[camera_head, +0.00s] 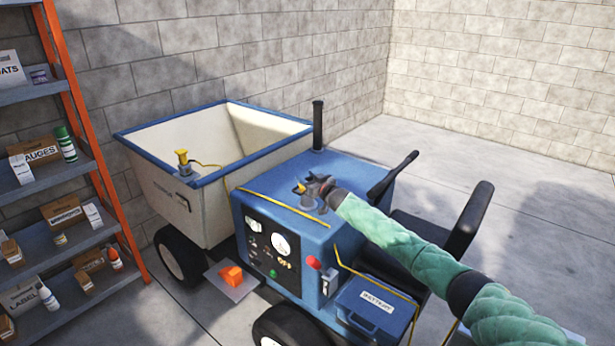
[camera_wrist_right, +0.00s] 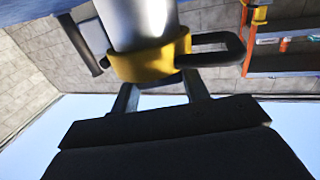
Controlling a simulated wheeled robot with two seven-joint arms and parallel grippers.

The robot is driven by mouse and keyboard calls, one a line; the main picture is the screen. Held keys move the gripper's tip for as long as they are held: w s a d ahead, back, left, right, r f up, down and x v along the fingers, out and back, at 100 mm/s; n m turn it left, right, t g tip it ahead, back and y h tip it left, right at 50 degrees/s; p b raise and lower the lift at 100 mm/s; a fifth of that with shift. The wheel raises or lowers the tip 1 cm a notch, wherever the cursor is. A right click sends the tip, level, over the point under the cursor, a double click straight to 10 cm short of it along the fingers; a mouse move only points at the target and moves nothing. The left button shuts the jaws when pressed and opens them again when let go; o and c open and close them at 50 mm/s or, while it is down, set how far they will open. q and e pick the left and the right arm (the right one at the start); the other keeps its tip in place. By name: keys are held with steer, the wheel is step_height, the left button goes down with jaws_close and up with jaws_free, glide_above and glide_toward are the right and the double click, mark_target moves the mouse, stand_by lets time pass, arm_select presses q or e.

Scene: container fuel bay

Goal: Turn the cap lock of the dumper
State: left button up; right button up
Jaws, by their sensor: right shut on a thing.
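The dumper (camera_head: 300,170) has a blue hood and a cream skip with a blue rim. My right gripper (camera_head: 318,188) is over the top of the hood, its arm reaching in from the right. A small yellow fitting shows right beside it. In the right wrist view, my right gripper (camera_wrist_right: 160,95) is shut on what looks like the cap lock (camera_wrist_right: 150,62), a silver cylinder with a yellow collar and a dark loop at its side. The fingers partly hide where they touch it. My left gripper is not in view.
A shelf rack (camera_head: 75,165) with boxes and bottles stands at the left. A lever, the seat (camera_head: 465,225) and a battery box (camera_head: 375,305) are near my right arm. Open floor lies at the right.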

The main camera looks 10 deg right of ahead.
steer(key=shift+d+n+g+y, duration=0.1)
steer(key=shift+n+g+y, duration=0.45)
steer(key=shift+y, duration=0.25)
steer(key=shift+f+n+g+y+b, duration=0.1)
steer(key=shift+n+g+y+b, duration=0.3)
steer(key=shift+n+y, duration=0.1)
steer(key=shift+n+g+y+b, duration=0.35)
steer(key=shift+n+g+y, duration=0.1)
steer(key=shift+y, duration=0.15)
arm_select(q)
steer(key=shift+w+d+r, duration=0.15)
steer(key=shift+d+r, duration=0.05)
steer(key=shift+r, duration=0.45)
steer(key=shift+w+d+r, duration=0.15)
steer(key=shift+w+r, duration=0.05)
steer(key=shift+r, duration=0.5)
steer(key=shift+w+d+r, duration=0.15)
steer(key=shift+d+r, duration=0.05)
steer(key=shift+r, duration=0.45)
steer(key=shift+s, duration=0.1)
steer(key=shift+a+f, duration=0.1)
arm_select(e)
steer(key=o, duration=1)
